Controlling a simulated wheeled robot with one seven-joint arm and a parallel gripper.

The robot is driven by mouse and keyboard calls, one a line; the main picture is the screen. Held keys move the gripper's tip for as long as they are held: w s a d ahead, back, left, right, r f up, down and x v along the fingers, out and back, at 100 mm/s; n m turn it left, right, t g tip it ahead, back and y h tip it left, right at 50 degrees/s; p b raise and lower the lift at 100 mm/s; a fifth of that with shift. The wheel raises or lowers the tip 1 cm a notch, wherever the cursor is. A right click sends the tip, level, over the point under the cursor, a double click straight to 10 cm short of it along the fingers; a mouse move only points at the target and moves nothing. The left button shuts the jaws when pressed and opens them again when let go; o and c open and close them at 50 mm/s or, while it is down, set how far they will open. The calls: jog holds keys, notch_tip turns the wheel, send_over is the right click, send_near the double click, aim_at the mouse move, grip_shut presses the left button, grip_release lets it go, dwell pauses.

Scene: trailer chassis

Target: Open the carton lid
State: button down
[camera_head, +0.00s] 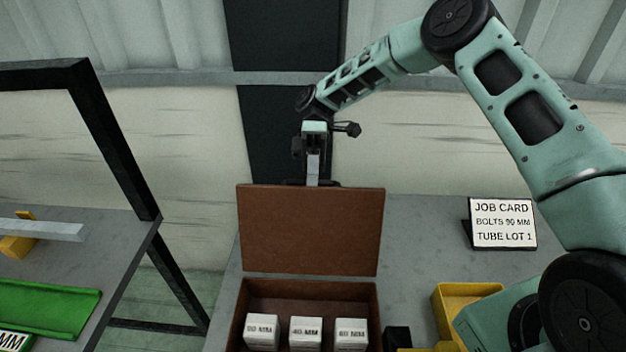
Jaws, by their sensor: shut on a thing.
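The brown carton (238,318) stands on the grey table at the bottom centre. Its lid (310,232) is raised at the back, and its broad face shows to the camera. Several white boxes with MM labels stand in a row inside, among them a left box (262,332) and a right box (352,333). My gripper (313,178) is at the middle of the lid's top edge, pointing down, and is shut on the lid. Its fingertips are partly hidden behind that edge.
A job card (503,223) reading "BOLTS 90 MM, TUBE LOT 1" stands on the table at right. A yellow bin (462,291) is right of the carton. At left are a black frame (110,135) and a green tray (45,312). Table left of the job card is clear.

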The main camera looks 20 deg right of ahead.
jog(key=shift+w+d+f, duration=0.1)
jog(key=shift+d+f, duration=0.05)
jog(key=shift+f, duration=0.45)
jog(key=c, duration=1.5)
grip_release()
jog(key=shift+w, duration=0.15)
jog(key=shift+o, duration=0.2)
jog(key=shift+r, duration=0.1)
jog(key=shift+r, duration=0.1)
jog(key=b+v, duration=0.2)
jog(key=v, duration=0.5)
jog(key=shift+w+b, duration=0.25)
jog(key=shift+b, duration=0.15)
jog(key=shift+r, duration=0.1)
